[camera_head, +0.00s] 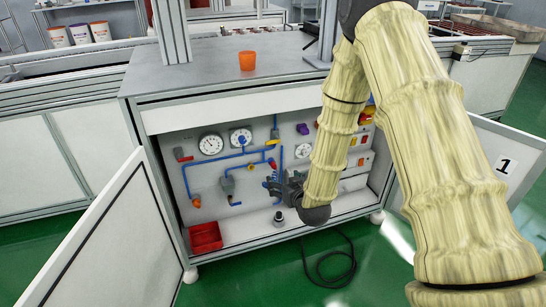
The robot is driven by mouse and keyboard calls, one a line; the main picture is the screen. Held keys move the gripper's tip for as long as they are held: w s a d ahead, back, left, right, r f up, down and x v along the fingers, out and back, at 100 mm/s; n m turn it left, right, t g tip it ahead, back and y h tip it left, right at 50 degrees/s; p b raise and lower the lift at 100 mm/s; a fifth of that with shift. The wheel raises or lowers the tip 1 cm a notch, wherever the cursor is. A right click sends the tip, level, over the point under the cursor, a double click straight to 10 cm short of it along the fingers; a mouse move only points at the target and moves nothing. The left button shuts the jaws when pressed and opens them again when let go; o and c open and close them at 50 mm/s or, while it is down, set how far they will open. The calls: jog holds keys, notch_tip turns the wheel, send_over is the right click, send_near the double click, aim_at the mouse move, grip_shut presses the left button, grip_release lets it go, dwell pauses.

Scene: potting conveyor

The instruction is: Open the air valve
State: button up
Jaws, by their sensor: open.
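The open cabinet shows a grey panel (212,172) with blue pipes (231,155) and several small valve-like fittings. A red handle (184,159) is at the panel's left, a yellow handle (272,142) is on the upper pipe near the middle, and a red fitting (272,164) sits just below it. I cannot tell which of these is the air valve. My gripper (271,184) is open in front of the panel's middle, just below the red fitting. It hides part of the panel behind it; contact cannot be told.
Two cabinet doors (116,232) (497,157) stand open at either side. A red bin (205,237) is at the cabinet's lower left, and a small dark cylinder (278,217) stands below my gripper. An orange cup (247,61) is on top. A black cable (332,270) lies on the floor.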

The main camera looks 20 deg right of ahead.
aim_at(274, 142)
jog(key=w+r+t+b, duration=0.1)
jog(key=w+b, duration=0.3)
jog(key=w, duration=0.1)
jog(key=w+d+r+t+b, duration=0.1)
jog(key=w+b, duration=0.3)
jog(key=w, duration=0.2)
jog(key=w+r+t+b, duration=0.2)
jog(key=w+b, duration=0.2)
jog(key=w, duration=0.1)
jog(key=shift+w+d, duration=0.25)
jog(key=shift+d, duration=0.15)
jog(key=shift+w+r+b, duration=0.15)
jog(key=shift+w+b, duration=0.3)
jog(key=shift+w, duration=0.35)
jog(key=c, duration=1)
